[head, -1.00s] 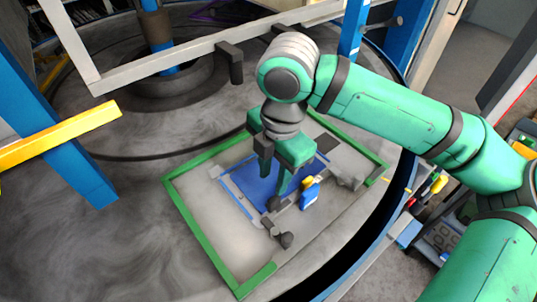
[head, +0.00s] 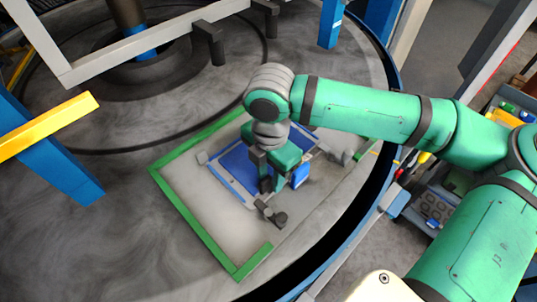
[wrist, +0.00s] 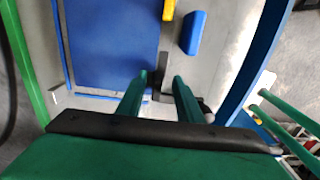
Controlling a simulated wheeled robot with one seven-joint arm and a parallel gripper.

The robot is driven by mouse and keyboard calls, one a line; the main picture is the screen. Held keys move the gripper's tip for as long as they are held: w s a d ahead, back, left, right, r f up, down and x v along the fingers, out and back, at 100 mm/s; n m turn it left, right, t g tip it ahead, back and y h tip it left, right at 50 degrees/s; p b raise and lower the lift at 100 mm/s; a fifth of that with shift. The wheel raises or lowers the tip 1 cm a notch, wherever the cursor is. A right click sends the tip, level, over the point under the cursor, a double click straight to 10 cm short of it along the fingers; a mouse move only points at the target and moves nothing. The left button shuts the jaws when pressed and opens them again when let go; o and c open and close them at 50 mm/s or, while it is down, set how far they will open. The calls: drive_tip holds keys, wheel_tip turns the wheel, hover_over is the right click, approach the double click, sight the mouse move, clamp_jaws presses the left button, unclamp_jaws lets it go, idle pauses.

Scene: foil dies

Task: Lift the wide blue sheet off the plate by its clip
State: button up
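The wide blue sheet (head: 236,160) lies flat on the grey plate (head: 215,206), inside a green corner frame. It also fills the upper left of the wrist view (wrist: 110,45). My gripper (head: 271,187) points down over the sheet's near right part. In the wrist view its two green fingers (wrist: 159,78) are apart. A small dark piece (wrist: 160,88), perhaps the clip, shows between the fingertips at the sheet's corner; I cannot tell whether they touch it. In the head view the gripper hides that spot.
A small blue block (head: 301,175) stands just right of my gripper, and a yellow piece (wrist: 168,9) shows beside it in the wrist view. Dark clamps (head: 270,212) sit near the plate's front. A green rail (head: 195,223) borders the plate.

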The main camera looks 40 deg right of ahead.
drive_tip(key=shift+w+a+f, duration=0.1)
drive_tip(key=shift+f, duration=0.65)
drive_tip(key=shift+c, duration=0.6)
drive_tip(key=shift+w, duration=0.1)
clamp_jaws()
drive_tip(key=shift+r, duration=0.1)
